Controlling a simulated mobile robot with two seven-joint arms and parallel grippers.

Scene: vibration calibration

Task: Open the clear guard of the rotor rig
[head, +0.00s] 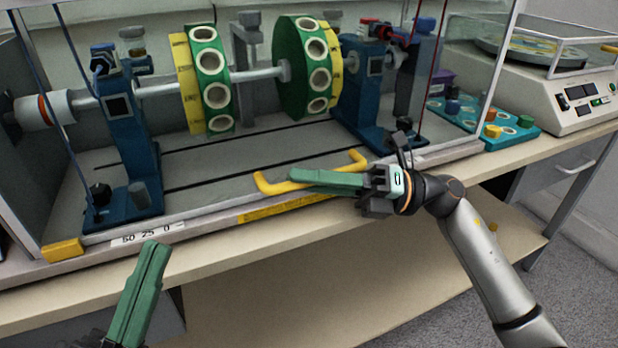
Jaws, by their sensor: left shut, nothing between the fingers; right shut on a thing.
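The rotor rig stands on the bench with two green discs (210,80) on a horizontal shaft between blue pedestals (130,135). Its clear guard is hard to see; thin frame edges show, and its lower front rail (205,222) runs along the bench edge. A yellow handle (270,187) sits on the front of the guard. My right gripper (300,178) reaches in from the right and is shut on the yellow handle, its green fingers covering the handle's middle. My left gripper (154,246) is shut and empty, low at the left, in front of the bench edge and apart from the rig.
A white balancing machine (550,88) with a clear cover stands at the right. A teal tray (515,130) with coloured knobs lies between it and the rig. A yellow block (62,250) is at the rig's front left corner. Open space lies before the bench.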

